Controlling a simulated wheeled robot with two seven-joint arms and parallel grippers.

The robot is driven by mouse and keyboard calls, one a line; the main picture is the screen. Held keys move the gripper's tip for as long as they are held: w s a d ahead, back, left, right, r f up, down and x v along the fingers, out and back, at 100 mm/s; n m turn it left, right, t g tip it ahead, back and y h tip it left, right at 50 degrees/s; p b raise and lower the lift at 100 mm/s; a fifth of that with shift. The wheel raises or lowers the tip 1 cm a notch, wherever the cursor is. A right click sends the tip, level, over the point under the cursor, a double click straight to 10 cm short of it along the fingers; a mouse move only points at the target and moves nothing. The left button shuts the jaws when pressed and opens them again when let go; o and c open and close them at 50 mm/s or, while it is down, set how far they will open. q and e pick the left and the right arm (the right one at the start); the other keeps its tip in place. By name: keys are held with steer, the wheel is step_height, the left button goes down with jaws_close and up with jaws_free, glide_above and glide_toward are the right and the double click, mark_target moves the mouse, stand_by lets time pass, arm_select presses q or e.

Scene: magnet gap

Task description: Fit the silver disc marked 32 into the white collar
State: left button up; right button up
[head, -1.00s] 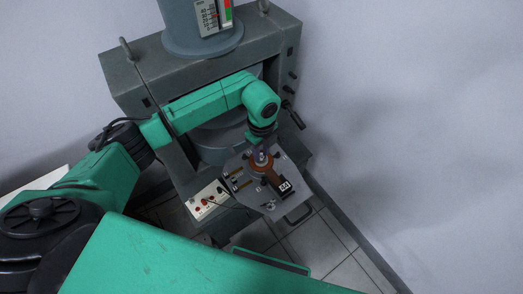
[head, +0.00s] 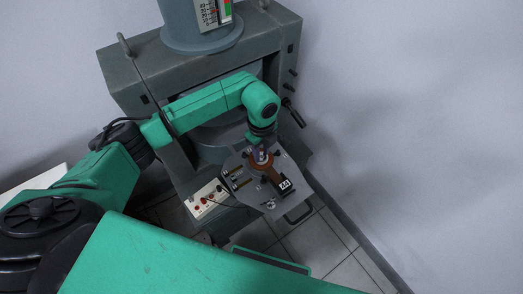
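My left gripper (head: 261,149) points down over the grey plate (head: 245,190) in front of the machine. It is at a brown ringed piece with a long arm (head: 270,173) that carries a black label reading 44. A small pale, silvery spot (head: 262,156) shows at the fingertips; I cannot tell whether it is a disc or part of the gripper. The fingers are too small to read as open or shut. A small silver item (head: 270,205) lies near the plate's front edge. I cannot make out a 32 mark or clearly pick out the white collar. My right gripper is not in view.
The grey machine (head: 130,75) with its column stands behind the plate. A white box with red knobs (head: 206,198) and a cable sits left of the plate. Dark levers (head: 293,113) stick out at the machine's right. Tiled floor lies in front.

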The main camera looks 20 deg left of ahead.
arm_select(q)
steer(key=o, duration=0.4)
steer(key=shift+c, duration=0.2)
step_height(320, 180, up, 15)
steer(key=b, duration=0.2)
steer(key=shift+f, duration=0.2)
